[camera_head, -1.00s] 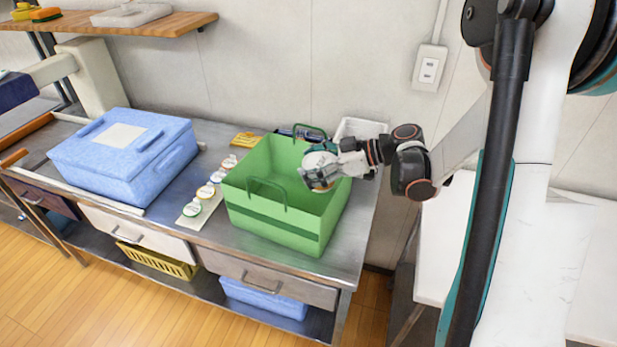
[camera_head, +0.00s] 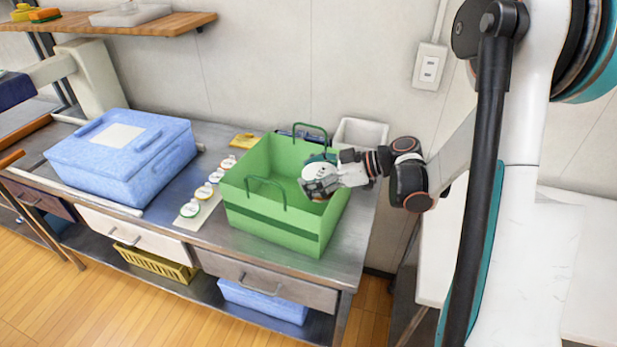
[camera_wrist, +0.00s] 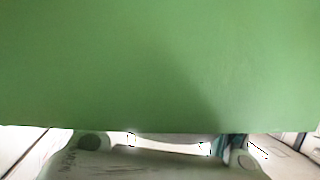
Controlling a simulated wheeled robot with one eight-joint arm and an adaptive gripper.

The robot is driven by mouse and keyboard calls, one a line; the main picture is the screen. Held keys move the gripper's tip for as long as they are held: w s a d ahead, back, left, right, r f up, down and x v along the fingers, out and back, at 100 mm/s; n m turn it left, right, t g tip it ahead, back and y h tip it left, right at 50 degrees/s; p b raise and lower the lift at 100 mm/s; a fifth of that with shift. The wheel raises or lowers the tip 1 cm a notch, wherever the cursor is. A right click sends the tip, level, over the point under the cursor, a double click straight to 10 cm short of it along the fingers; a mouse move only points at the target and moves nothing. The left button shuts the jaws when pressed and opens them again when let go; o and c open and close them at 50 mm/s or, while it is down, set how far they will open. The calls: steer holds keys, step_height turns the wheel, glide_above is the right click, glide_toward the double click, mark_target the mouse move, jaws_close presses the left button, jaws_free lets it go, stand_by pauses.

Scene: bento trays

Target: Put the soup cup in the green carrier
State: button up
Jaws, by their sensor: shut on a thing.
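The green carrier (camera_head: 270,226) is an open-topped box with two upright loop handles, standing near the right end of the steel counter. My gripper (camera_head: 318,190) is over its open top at the right side, seemingly reaching in. The gripper is shut on a pale rounded thing (camera_head: 316,172), which I take to be the soup cup; the fingers hide most of it, and I cannot tell whether it touches the carrier. In the wrist view, a plain green wall of the carrier (camera_wrist: 160,60) fills most of the picture, with the fingers (camera_wrist: 165,150) low in it.
A pale strip (camera_head: 180,222) with several small round lidded items lies left of the carrier. A blue lidded box (camera_head: 110,175) stands farther left. A white bin (camera_head: 362,132) stands behind the gripper at the back right. A yellow item (camera_head: 243,140) lies behind the carrier.

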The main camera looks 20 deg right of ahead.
steer(key=o, duration=1)
steer(key=shift+f, duration=0.2)
steer(key=o, duration=0.4)
steer(key=shift+f, duration=0.1)
steer(key=shift+c, duration=0.2)
steer(key=shift+r, duration=0.2)
steer(key=shift+r+p, duration=0.65)
steer(key=shift+p, duration=0.1)
steer(key=p+v, duration=0.2)
steer(key=v, duration=1)
steer(key=shift+w, duration=0.1)
